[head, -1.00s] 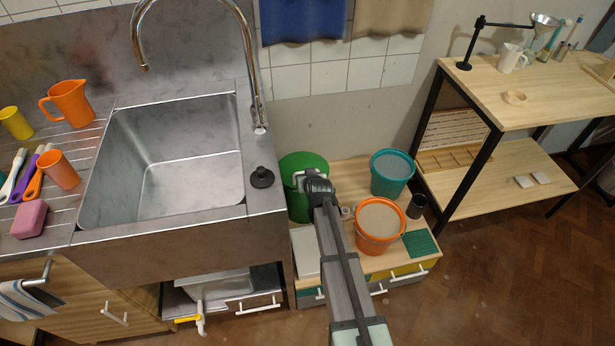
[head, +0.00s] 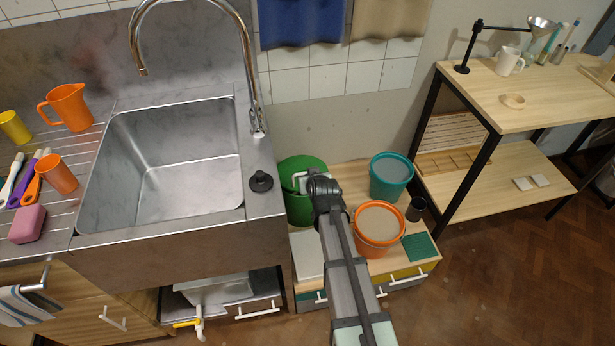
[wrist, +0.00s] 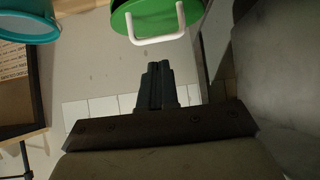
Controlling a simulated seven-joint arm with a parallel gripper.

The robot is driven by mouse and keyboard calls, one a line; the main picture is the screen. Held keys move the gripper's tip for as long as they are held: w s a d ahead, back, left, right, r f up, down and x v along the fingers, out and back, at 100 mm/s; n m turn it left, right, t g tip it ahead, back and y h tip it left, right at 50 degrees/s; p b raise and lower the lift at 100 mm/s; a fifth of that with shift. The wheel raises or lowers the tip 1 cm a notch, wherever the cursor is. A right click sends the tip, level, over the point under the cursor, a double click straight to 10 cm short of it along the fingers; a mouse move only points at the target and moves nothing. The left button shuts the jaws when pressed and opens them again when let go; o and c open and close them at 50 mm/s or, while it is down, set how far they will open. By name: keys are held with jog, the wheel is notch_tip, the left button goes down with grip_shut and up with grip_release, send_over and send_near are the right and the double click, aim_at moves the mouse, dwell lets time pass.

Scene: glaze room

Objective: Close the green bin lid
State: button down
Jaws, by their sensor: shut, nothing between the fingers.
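The green bin (head: 296,212) stands on the low wooden unit just right of the sink. Its round green lid (head: 303,164) shows above it and seems raised toward the wall; its exact angle is unclear. In the wrist view the lid (wrist: 124,20) fills the top edge, with a white loop handle (wrist: 158,40) on it. My gripper (wrist: 157,68) is shut and empty, its dark fingertips close to the handle in the picture; I cannot tell whether they touch. In the head view my wrist covers part of the bin's right side.
A teal bucket (head: 390,184) and an orange bucket (head: 376,248) stand right of my arm, with a dark cup (head: 416,208) beside them. The steel sink (head: 165,165) is close on the left. A wooden shelf table (head: 530,95) stands at right.

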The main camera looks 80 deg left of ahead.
notch_tip(320, 180, up, 6)
jog(key=f, duration=0.1)
jog(key=shift+w+a+f, duration=0.1)
jog(key=shift+a+f, duration=1.15)
jog(key=shift+f, duration=0.4)
jog(key=shift+w+a+f, duration=0.1)
jog(key=shift+a+f, duration=1.1)
jog(key=shift+f, duration=0.45)
jog(key=shift+w+a+f, duration=0.1)
jog(key=shift+a+f, duration=1.15)
jog(key=shift+f, duration=0.4)
jog(key=f, duration=0.1)
jog(key=d+f, duration=0.1)
jog(key=f, duration=0.1)
jog(key=shift+d+f, duration=0.1)
jog(key=shift+d, duration=0.25)
